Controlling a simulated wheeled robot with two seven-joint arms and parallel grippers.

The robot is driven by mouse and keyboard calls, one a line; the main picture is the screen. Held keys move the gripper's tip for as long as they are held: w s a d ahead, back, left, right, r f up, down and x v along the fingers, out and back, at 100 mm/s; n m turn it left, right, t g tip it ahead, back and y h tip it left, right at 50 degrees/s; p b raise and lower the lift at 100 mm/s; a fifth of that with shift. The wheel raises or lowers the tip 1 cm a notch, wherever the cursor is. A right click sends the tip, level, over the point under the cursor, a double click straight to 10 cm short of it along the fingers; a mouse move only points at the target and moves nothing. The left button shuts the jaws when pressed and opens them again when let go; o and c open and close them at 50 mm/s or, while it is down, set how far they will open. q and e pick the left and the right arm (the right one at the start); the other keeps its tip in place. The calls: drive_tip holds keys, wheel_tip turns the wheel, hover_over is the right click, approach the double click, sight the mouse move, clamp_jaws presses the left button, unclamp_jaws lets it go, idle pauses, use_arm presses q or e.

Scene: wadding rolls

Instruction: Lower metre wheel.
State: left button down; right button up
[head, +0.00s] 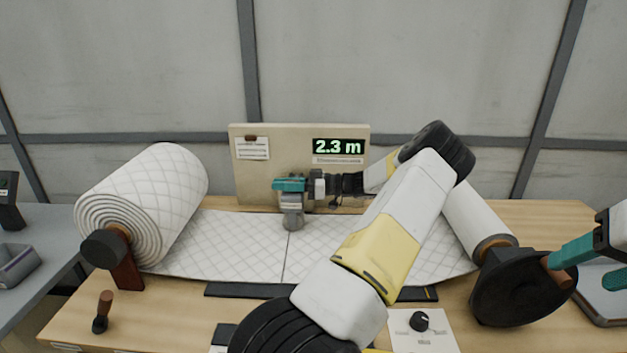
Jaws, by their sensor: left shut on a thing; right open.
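The metre wheel (292,218) is a small grey unit at the back edge of the white quilted wadding (235,245), at the foot of the board. My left gripper (289,185) has teal fingers and is shut on its upper part. The fingers and arm hide some of it, and I cannot tell whether its underside touches the wadding. The display (338,147) on the board reads 2.3 m. My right gripper (583,268) is open at the right edge, one teal finger close to the wooden crank knob (556,272).
A large wadding roll (150,205) is at left and a thinner roll (478,222) at right, with a black crank disc (515,292). A control knob (419,321) and a wooden-handled tool (103,312) are at the front. My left arm crosses the middle.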

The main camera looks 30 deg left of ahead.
use_arm(q)
drive_tip(key=shift+f, duration=0.2)
drive_tip(key=c, duration=1.4)
unclamp_jaws()
drive_tip(key=shift+r, duration=0.1)
drive_tip(key=shift+c, duration=0.2)
drive_tip(key=v, duration=0.8)
drive_tip(key=shift+s, duration=0.1)
